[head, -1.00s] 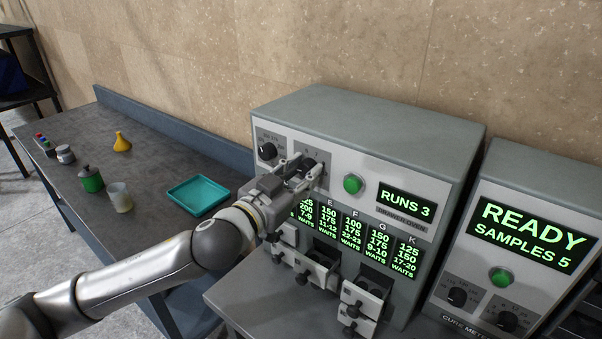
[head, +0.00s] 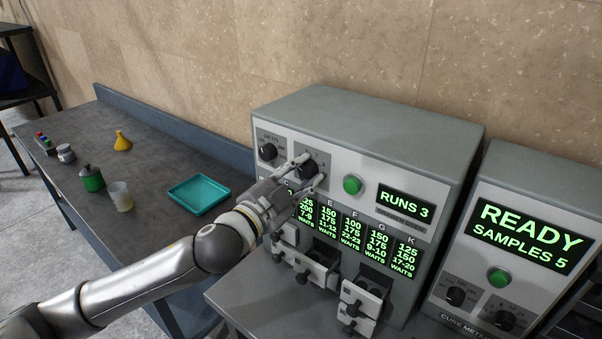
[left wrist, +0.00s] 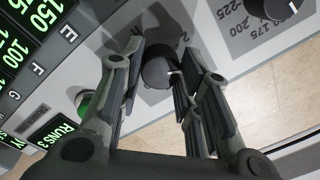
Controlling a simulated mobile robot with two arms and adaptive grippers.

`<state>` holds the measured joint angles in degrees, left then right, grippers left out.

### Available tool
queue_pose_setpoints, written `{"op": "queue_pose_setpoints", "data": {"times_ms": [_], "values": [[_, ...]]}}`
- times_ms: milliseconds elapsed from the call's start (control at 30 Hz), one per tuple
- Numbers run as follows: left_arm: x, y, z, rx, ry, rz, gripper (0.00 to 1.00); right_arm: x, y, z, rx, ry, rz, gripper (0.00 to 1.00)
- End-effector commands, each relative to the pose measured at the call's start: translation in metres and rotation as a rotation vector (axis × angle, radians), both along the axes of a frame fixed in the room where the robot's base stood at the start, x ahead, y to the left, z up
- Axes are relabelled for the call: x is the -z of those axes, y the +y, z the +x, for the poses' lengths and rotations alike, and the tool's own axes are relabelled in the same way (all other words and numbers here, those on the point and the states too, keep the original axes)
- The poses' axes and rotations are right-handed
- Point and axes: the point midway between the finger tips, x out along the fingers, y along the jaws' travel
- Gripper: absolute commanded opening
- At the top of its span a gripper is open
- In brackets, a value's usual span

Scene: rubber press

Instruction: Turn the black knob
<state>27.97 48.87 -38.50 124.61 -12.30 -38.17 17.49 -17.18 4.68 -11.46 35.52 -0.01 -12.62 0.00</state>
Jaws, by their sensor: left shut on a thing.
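The black knob (head: 307,168) is the right one of two dark knobs on the drawer oven's front panel (head: 338,165). My left gripper (head: 312,170) reaches it from the lower left, with one finger above it and one below it. In the left wrist view the round black knob (left wrist: 160,72) sits between the fingers of my left gripper (left wrist: 158,75), which is shut on it. The fingers cover part of the dial marks. My right gripper is in neither view.
A second dark knob (head: 267,152) is close on the left, and a green button (head: 352,185) on the right. Small open drawers (head: 317,268) jut out below. The cure meter (head: 520,240) stands at right. A teal tray (head: 198,194) lies on the bench at left.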

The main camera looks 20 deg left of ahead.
Motion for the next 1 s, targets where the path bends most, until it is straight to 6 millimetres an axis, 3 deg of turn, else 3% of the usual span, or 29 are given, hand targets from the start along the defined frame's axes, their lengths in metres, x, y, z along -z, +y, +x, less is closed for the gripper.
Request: {"op": "queue_pose_setpoints", "data": {"times_ms": [667,700,867,1000], "values": [[0.0002,-0.0001,0.0001,0.0,-0.026,0.072,0.08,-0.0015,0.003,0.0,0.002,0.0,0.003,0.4],[0.0001,-0.0002,0.0001,0.0,-0.026,0.072,0.33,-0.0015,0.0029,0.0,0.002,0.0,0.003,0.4],[0.0001,-0.0001,0.0,0.0,-0.026,0.071,0.53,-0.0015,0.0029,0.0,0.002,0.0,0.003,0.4],[0.0001,-0.0001,0.0,0.0,-0.026,0.071,0.54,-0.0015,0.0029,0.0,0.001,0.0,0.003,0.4]]}}
